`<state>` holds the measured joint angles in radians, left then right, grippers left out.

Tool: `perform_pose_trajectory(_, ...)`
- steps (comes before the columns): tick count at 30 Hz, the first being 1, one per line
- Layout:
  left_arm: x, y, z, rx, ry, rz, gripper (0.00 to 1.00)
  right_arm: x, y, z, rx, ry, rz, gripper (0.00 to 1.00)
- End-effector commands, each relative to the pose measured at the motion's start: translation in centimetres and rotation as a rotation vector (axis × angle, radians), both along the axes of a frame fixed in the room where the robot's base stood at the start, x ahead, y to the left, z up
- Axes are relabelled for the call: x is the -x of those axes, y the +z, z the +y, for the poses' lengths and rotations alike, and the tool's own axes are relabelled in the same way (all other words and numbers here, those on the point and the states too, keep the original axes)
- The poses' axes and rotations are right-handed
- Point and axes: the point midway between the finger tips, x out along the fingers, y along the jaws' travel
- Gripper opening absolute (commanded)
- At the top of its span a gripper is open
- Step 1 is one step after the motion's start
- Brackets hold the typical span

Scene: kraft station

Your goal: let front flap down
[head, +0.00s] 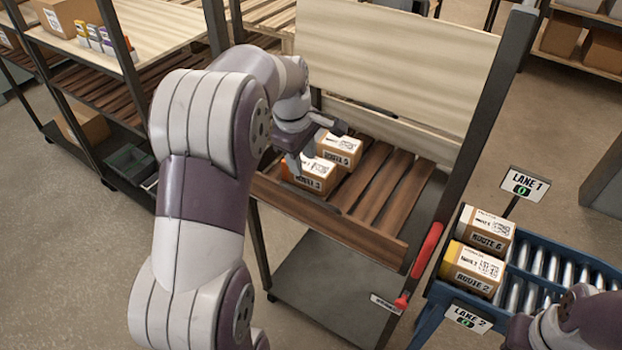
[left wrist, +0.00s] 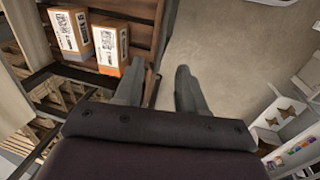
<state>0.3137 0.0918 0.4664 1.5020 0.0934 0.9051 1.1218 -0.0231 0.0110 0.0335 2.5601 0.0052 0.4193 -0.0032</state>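The front flap looks like the long brown board (head: 350,232) along the front edge of the slatted shelf (head: 385,190); it stands up at that edge. My left gripper (head: 297,160) is over the left part of this edge, close to two cartons on the shelf. In the left wrist view its two fingers (left wrist: 157,88) are apart with nothing held; the board's edge (left wrist: 156,70) runs between or just below them, and I cannot tell if they touch it. My right arm shows at the bottom right of the head view; its gripper is out of view.
A Route 3 carton (head: 315,178) and another carton (head: 340,148) sit behind the board. A red handle (head: 427,250) is on the right post. A blue roller lane (head: 540,275) with two cartons stands at right. Open floor lies in front.

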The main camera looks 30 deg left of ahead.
Motion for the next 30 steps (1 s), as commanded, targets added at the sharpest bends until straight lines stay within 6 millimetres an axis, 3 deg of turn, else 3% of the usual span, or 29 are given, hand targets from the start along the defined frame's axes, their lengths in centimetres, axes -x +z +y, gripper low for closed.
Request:
perform_pose_trajectory(5, -0.4, -2.6, -0.1, 0.004, 0.011, 0.006, 0.40, 0.0, 0.7, 0.0, 0.000, 0.000, 0.000, 0.00)
perform_pose_trajectory(15, -2.0, -10.5, -0.2, 0.002, 0.010, 0.002, 0.40, 0.0, 2.1, 0.0, 0.000, 0.000, -0.001, 0.00)
perform_pose_trajectory(21, -2.3, -12.2, -0.2, 0.001, 0.009, 0.000, 0.40, 0.0, 2.3, 0.0, 0.000, 0.000, 0.000, 0.00)
perform_pose_trajectory(28, -2.3, -12.3, -0.2, 0.001, 0.008, -0.001, 0.40, 0.0, 2.2, 0.0, 0.000, 0.000, 0.000, 0.00)
perform_pose_trajectory(30, -2.3, -12.3, -0.2, 0.001, 0.008, -0.001, 0.17, 0.0, 2.2, 0.0, 0.000, 0.000, 0.000, 0.00)
